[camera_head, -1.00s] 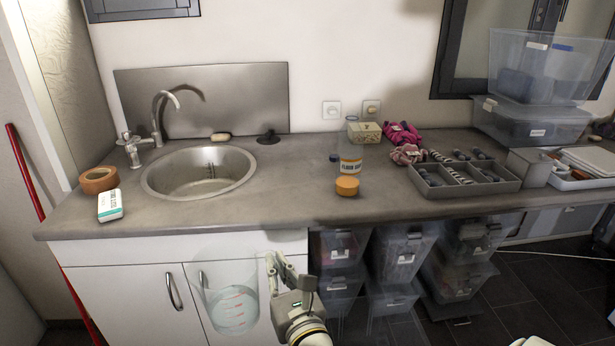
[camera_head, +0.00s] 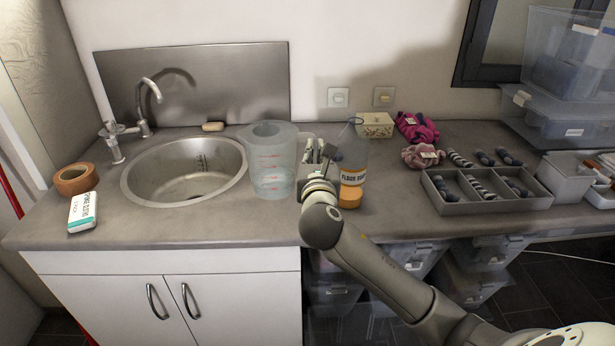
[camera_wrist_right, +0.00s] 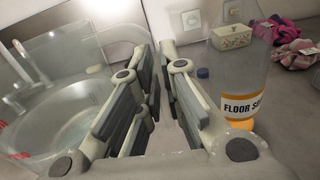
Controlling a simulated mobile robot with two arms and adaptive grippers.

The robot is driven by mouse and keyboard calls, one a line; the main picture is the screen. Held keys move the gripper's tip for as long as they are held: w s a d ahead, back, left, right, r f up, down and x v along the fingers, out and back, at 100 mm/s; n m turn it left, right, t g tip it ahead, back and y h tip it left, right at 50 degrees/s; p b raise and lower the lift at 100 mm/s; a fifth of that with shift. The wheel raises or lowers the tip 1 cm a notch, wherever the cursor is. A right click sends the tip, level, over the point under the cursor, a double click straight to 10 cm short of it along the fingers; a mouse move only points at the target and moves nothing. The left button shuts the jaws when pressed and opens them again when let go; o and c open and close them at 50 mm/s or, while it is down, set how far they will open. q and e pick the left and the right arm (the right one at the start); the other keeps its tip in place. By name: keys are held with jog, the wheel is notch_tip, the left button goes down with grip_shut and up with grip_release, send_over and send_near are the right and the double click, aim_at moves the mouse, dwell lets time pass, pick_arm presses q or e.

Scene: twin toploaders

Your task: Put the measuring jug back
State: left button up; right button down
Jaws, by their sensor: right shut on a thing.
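The measuring jug (camera_head: 272,165) is clear, bluish plastic with red markings and some liquid low inside. It is upright at the counter, just right of the sink (camera_head: 185,170). I cannot tell whether its base touches the counter. My right gripper (camera_head: 317,172) is at the jug's right side, shut on its handle, which is mostly hidden by the fingers. In the right wrist view the fingers (camera_wrist_right: 158,105) fill the middle, with the clear jug wall (camera_wrist_right: 85,50) at left. My left gripper is not in view.
A floor soap bottle (camera_head: 353,170) stands close to the right of my gripper. A grey divided tray (camera_head: 485,203) is further right. Tape (camera_head: 75,180) and a white box (camera_head: 83,212) lie left of the sink. The counter front in front of the sink is clear.

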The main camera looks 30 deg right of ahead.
jog(key=w+d+f, duration=0.2)
jog(key=w+f, duration=0.1)
jog(key=f, duration=0.1)
jog(key=w+d+f+b, duration=0.1)
jog(key=w+d+f, duration=0.1)
jog(key=w+f, duration=0.1)
jog(key=w+d+f, duration=0.2)
jog(key=w+f, duration=0.1)
jog(key=f, duration=0.2)
jog(key=shift+w+d, duration=0.25)
jog(key=shift+d, duration=0.05)
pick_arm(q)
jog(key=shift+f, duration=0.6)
pick_arm(e)
jog(key=shift+r, duration=0.1)
jog(key=shift+f, duration=0.2)
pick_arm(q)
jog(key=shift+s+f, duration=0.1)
pick_arm(e)
jog(key=c, duration=1.6)
grip_release()
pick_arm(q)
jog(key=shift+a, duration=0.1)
